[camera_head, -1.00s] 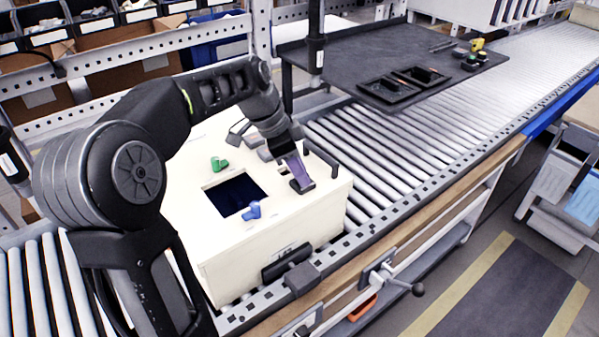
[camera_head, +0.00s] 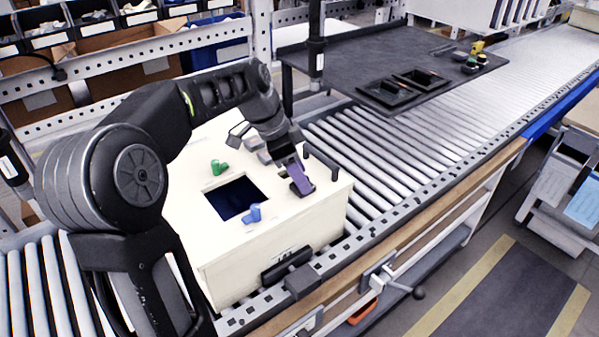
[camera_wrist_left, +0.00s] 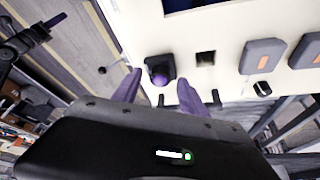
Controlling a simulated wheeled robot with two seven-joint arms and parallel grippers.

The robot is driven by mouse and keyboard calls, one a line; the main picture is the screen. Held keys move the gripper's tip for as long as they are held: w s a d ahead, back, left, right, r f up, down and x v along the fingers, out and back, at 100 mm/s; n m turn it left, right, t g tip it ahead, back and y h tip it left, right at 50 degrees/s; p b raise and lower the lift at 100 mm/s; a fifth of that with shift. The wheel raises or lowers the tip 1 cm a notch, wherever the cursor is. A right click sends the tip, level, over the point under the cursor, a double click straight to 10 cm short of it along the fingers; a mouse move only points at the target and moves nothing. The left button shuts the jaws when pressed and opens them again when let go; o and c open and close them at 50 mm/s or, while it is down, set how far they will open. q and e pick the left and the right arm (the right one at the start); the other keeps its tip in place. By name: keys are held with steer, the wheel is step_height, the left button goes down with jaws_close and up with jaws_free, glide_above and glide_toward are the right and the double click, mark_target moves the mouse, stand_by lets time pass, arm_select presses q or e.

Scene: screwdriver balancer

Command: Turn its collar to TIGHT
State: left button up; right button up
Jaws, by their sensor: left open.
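My left gripper (camera_head: 300,181) is open over the right part of a cream box (camera_head: 225,260), its purple fingers pointing down. In the left wrist view, the open fingers of that gripper (camera_wrist_left: 160,80) stand on either side of a small black block with a round purple-tinted knob (camera_wrist_left: 160,71); I cannot tell whether they touch it. A black upright cylinder (camera_head: 316,42) with a pale label, possibly the hanging screwdriver, is behind the box. I cannot make out a collar or a TIGHT mark. A dark arm with purple tips, probably my right gripper (camera_wrist_left: 35,35), shows at the left wrist view's edge.
A roller conveyor (camera_head: 400,165) runs right. A dark table (camera_head: 350,65) with black trays stands behind.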

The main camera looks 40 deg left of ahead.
arm_select(q)
steer(key=shift+r, duration=0.1)
steer(key=v, duration=0.7)
steer(key=shift+r, duration=0.3)
steer(key=shift+s, duration=0.1)
